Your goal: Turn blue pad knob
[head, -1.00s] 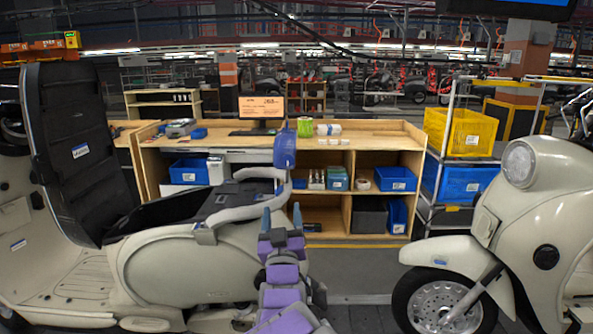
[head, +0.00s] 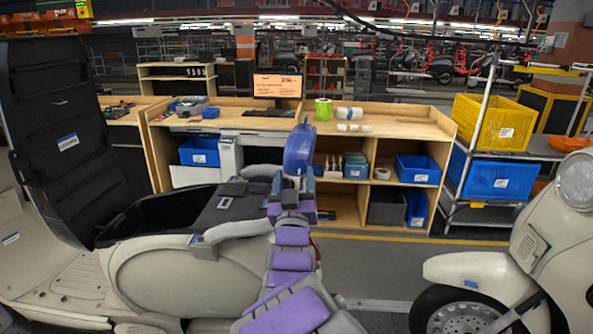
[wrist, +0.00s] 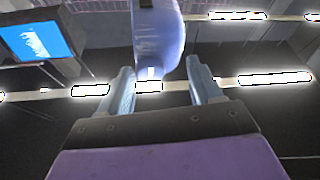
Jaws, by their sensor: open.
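The blue pad (head: 299,150) stands upright above the rear of the cream scooter (head: 190,275), by its grey grab rail. In the wrist view the pad (wrist: 158,35) hangs in from the top, pale blue and rounded. My gripper (wrist: 158,66) is open, with one finger on each side of the pad's lower end and gaps showing. In the head view my gripper (head: 292,198) is just below the pad, and my purple arm partly hides the rail. A small white part shows at the pad's lower end; I cannot tell whether it is the knob.
A wooden workbench (head: 400,124) with bins stands behind the scooter. A second scooter (head: 545,240) is at the right. A rack with a yellow crate (head: 495,127) and a blue crate (head: 490,177) stands at the back right. Grey floor is clear between the scooters.

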